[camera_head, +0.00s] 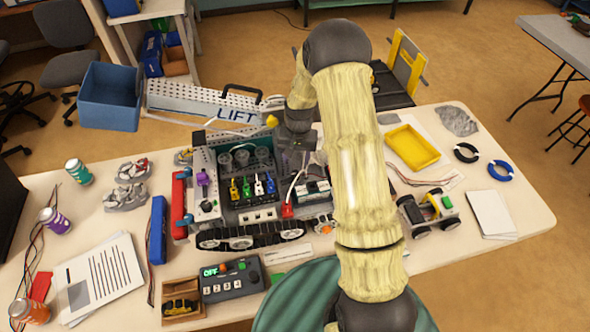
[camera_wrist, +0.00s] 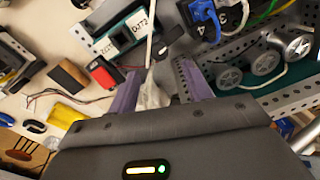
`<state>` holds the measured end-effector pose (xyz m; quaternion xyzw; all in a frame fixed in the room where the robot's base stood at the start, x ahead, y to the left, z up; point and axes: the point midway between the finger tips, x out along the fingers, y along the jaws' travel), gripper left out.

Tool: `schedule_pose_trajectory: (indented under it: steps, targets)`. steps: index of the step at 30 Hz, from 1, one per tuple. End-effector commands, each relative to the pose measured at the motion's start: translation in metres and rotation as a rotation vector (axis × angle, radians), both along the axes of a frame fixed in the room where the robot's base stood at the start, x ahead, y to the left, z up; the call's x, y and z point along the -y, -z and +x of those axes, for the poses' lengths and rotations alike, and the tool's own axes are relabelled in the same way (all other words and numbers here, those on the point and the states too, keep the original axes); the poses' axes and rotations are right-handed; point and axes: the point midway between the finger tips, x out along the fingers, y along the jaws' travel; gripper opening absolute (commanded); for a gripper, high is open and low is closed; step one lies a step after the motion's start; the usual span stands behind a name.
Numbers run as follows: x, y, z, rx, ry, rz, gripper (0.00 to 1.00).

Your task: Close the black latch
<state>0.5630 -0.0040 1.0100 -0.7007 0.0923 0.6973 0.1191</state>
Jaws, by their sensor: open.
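My gripper (camera_wrist: 160,72) is open. Its two purple-grey fingers stand apart in the wrist view, with a whitish cable-like piece (camera_wrist: 151,92) showing between them. In the head view my gripper (camera_head: 297,143) is over the right part of the tracked robot (camera_head: 250,240), partly hidden by my arm. A teal-edged module (camera_wrist: 120,35) marked OUT lies beyond the fingers, with a red block (camera_wrist: 103,72) beside it.
Blue, yellow, green and white plugs (camera_head: 246,187) stand left of my gripper. A LIFT ramp (camera_head: 200,104) is behind the tracked robot. A yellow tray (camera_head: 412,147) and a small wheeled car (camera_head: 428,211) are to the right. A grey control box (camera_head: 233,281) stands in front.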

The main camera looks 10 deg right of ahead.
Motion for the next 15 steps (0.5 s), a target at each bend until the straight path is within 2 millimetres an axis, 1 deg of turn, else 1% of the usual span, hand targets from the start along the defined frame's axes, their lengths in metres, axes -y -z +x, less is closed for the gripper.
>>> schedule_pose_trajectory:
  steps: [5, 15]
  targets:
    - [0.001, 0.015, -0.001, -0.003, 0.002, 0.000, 0.49]
    - [-0.007, 0.057, 0.000, -0.002, -0.010, 0.000, 0.49]
